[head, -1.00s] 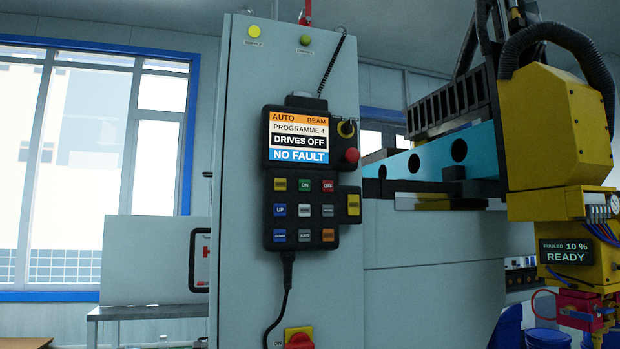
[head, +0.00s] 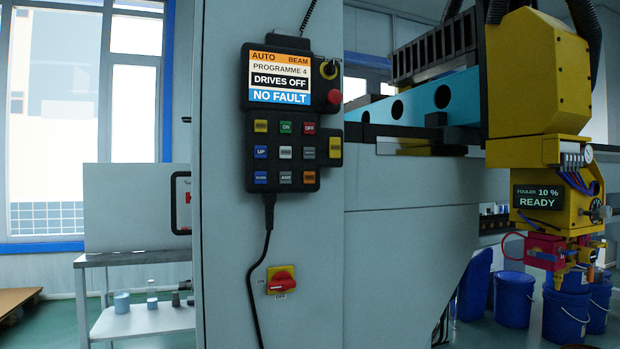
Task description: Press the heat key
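A black control pendant (head: 293,190) hangs on the front of a grey cabinet. Its keypad has rows of small coloured keys: a green ON key (head: 285,127), a red OFF key (head: 309,128), a blue UP key (head: 260,152), an orange key (head: 309,177) and others in yellow, white, grey and blue. A separate yellow key (head: 335,148) sits on the right side. Most labels are too small to read, so I cannot tell which is the heat key. The screen (head: 280,77) reads AUTO, BEAM, PROGRAMME 4, DRIVES OFF, NO FAULT. Neither gripper shows.
A red button (head: 333,97) and key switch (head: 329,69) are beside the screen. A red and yellow rotary switch (head: 281,280) is lower on the cabinet (head: 225,240). A yellow machine head (head: 540,80) with a READY display stands right, above blue buckets (head: 514,299). A metal table (head: 140,258) stands left.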

